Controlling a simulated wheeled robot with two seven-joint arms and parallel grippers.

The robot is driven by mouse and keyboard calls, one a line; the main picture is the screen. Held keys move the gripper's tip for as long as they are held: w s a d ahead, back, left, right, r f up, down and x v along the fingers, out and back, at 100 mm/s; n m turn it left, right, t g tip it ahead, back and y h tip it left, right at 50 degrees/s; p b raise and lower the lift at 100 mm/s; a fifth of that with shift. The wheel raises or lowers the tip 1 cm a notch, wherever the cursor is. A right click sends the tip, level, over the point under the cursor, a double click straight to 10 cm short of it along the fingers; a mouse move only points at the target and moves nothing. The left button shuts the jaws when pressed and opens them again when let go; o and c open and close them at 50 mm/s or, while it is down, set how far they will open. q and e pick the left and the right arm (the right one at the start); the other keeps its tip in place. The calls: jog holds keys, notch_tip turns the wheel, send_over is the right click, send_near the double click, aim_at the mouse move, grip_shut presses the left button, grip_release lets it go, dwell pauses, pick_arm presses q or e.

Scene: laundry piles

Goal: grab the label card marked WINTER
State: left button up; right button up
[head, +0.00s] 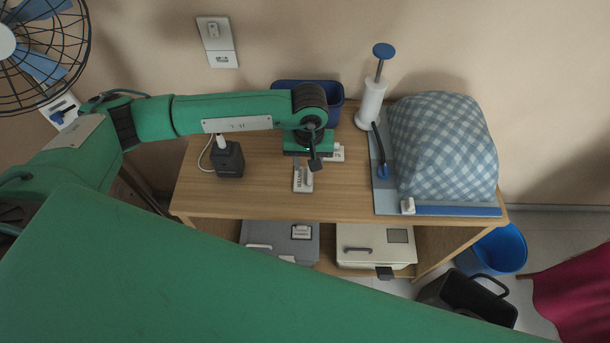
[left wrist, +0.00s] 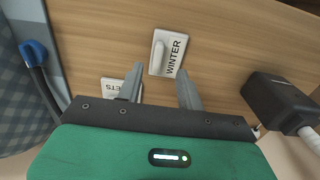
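The white WINTER label card (head: 303,182) lies flat on the wooden table near its front middle. In the left wrist view the card (left wrist: 159,60) has black lettering and a raised white grip along it. My left gripper (head: 304,163) is over the table just behind the card, pointing down. In the left wrist view its two fingers (left wrist: 160,73) are apart with nothing between them, and the card is just beyond the tips. A second white card (left wrist: 115,88), reading "...ETS", is partly hidden by a finger; it also shows in the head view (head: 337,153). My right gripper is out of view.
A black cube charger (head: 229,160) stands left of the cards. Behind are a dark blue bin (head: 335,90) and a white pump bottle (head: 371,100). A checked cloth bundle (head: 443,150) sits on a board at right. Two boxes (head: 300,238) (head: 375,240) are on the shelf below.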

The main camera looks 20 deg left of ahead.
aim_at(309, 174)
pick_arm(q)
jog(key=f, duration=0.1)
jog(key=f+p, duration=0.1)
jog(key=f, duration=0.1)
jog(key=shift+w+d+f+p, duration=0.1)
jog(key=shift+w+f+p, duration=0.1)
jog(key=shift+f+p, duration=0.1)
jog(key=shift+f, duration=0.45)
grip_shut()
jog(key=shift+r, duration=0.1)
